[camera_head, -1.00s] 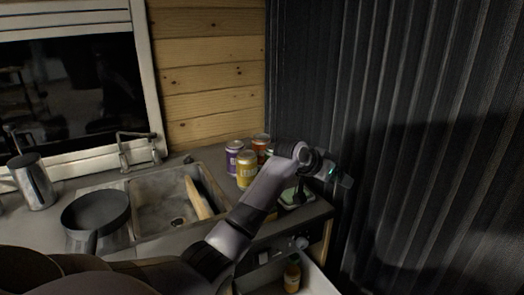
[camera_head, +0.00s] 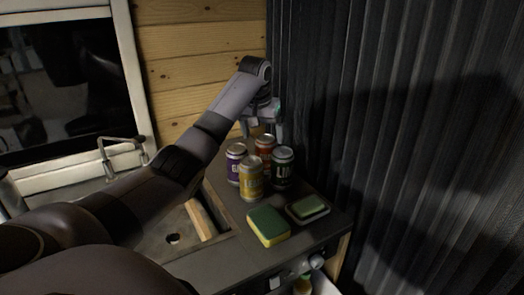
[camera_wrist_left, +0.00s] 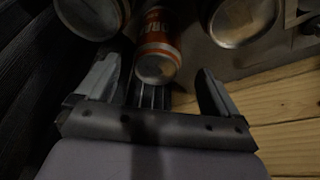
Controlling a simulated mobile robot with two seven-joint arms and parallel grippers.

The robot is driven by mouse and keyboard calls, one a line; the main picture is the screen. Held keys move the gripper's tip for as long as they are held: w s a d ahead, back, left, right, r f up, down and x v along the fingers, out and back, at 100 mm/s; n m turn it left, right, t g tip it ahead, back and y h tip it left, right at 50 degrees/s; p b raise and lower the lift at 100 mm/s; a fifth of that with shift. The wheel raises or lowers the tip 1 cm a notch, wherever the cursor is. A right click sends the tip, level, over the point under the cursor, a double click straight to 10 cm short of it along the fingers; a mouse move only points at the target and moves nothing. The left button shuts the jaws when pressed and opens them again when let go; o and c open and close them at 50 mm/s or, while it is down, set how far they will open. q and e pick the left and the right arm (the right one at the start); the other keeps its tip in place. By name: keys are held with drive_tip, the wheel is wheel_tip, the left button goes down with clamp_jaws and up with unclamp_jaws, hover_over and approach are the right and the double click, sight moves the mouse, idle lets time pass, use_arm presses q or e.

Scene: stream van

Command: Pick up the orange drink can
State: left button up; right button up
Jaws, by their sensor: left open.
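The orange drink can (camera_head: 265,146) stands upright at the back of a tight group of cans on the counter. It also shows in the left wrist view (camera_wrist_left: 158,38), at the top middle, in the space between my fingers. My left gripper (camera_head: 262,122) is open and above the orange can, pointing down at the group. In the wrist view my left gripper (camera_wrist_left: 156,72) has a finger on each side of the can, with visible gaps. I cannot tell how far down the fingers reach. My right gripper is not in view.
A purple can (camera_head: 235,164), a yellow can (camera_head: 251,181) and a dark can (camera_head: 283,168) crowd the orange one. A sponge (camera_head: 268,226) and a green soap bar (camera_head: 310,205) lie in front. The wooden wall (camera_head: 200,60) and dark curtain (camera_head: 400,120) are close behind.

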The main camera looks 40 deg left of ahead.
sight(266, 150)
use_arm(q)
drive_tip(key=shift+d+f, duration=0.1)
drive_tip(key=shift+f, duration=0.6)
drive_tip(key=shift+p+x, duration=0.6)
drive_tip(key=shift+x, duration=2.5)
drive_tip(key=shift+w, duration=0.1)
drive_tip(key=shift+r, duration=0.15)
drive_tip(key=c, duration=1.3)
